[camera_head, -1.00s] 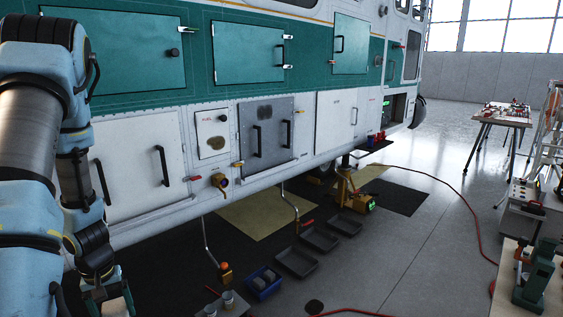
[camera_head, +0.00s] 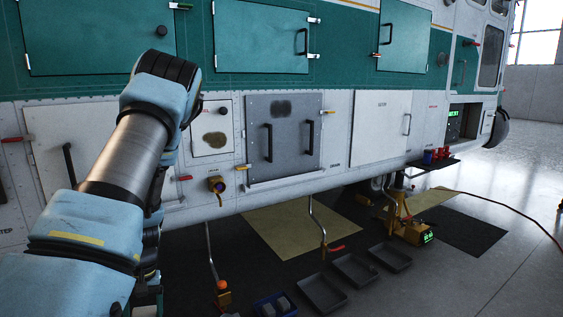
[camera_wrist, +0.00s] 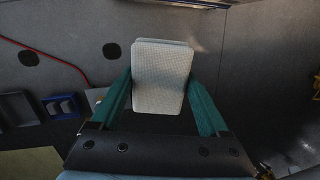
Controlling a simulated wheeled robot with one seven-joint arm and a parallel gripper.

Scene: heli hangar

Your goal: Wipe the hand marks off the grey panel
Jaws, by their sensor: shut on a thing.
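The grey panel (camera_head: 284,170) is on the lower side of the helicopter in the head view, with two black upright handles. A dark smudge (camera_head: 281,108) shows near its top, above the handles. My gripper (camera_wrist: 160,86) is shut on a pale grey rounded pad (camera_wrist: 161,78), held between its two teal fingers in the wrist view. The pad is apart from the panel.
Grey trays (camera_head: 322,294), a blue bin (camera_head: 258,307) and a yellow jack (camera_head: 408,229) stand on the floor below.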

